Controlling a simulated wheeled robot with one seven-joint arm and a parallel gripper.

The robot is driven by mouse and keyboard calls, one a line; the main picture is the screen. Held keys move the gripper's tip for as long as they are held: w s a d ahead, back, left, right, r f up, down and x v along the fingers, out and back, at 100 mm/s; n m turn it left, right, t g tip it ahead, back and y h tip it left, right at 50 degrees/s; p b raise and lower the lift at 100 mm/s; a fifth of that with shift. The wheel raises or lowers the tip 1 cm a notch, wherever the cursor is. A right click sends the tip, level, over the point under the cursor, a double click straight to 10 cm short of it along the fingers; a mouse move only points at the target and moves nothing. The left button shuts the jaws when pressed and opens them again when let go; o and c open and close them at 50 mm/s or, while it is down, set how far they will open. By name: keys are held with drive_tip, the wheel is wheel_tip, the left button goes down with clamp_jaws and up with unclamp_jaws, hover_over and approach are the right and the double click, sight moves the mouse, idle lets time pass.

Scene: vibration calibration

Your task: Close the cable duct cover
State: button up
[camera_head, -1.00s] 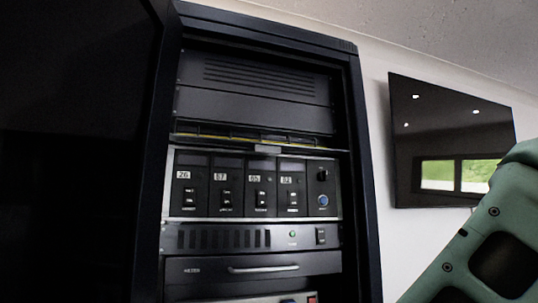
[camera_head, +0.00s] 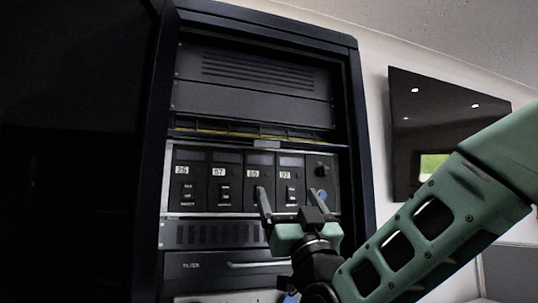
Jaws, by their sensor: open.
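The cable duct (camera_head: 254,134) is a thin horizontal strip in the rack, between the dark vented panel above and the module panel below. Yellow cable shows along its left part, and a small grey tab sits near its middle. Its cover looks open, with the slot exposed. My gripper (camera_head: 289,198) is open and empty, fingers pointing up, in front of the module panel, below and to the right of the duct's middle. It is apart from the duct and hides part of the right modules.
The rack cabinet (camera_head: 357,150) frames the equipment, with its dark open door at left. The module panel (camera_head: 215,180) has numbered units with switches. A drawer with a handle (camera_head: 258,264) is below. A wall screen (camera_head: 440,125) hangs to the right.

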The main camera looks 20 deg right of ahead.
sight(267, 146)
drive_tip(key=p+x, duration=0.5)
drive_tip(key=x, duration=1.2)
drive_tip(key=shift+r+p, duration=0.1)
drive_tip(key=shift+p, duration=0.3)
drive_tip(key=c, duration=1)
